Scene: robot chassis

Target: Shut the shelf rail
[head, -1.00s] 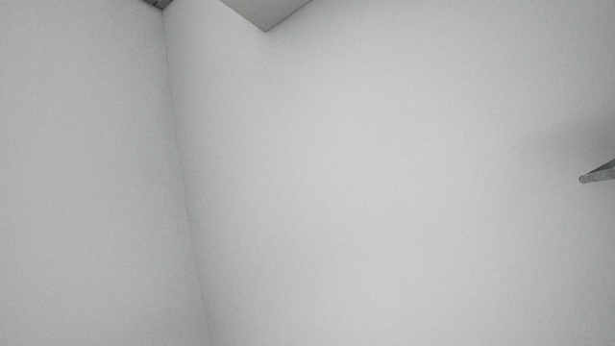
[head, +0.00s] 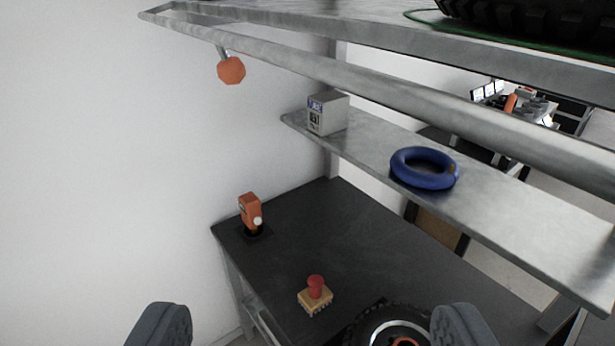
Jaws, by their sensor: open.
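The shelf rail (head: 390,90) is a long grey metal bar running from the upper left to the right edge. It stands out in front of the upper shelf (head: 400,42), with a gap between them. An orange knob (head: 231,70) on a short grey stem hangs below the rail near its left end. My gripper (head: 312,325) is open and empty. Its two dark fingers show at the bottom edge, low in the picture and well below the rail, touching nothing visible.
A lower shelf (head: 500,205) holds a blue ring (head: 424,167) and a small grey box (head: 327,113). The dark table (head: 350,235) below holds an orange device (head: 250,214), a red-knobbed stamp-like block (head: 315,295) and a wheel (head: 395,325). A white wall (head: 90,150) is at left.

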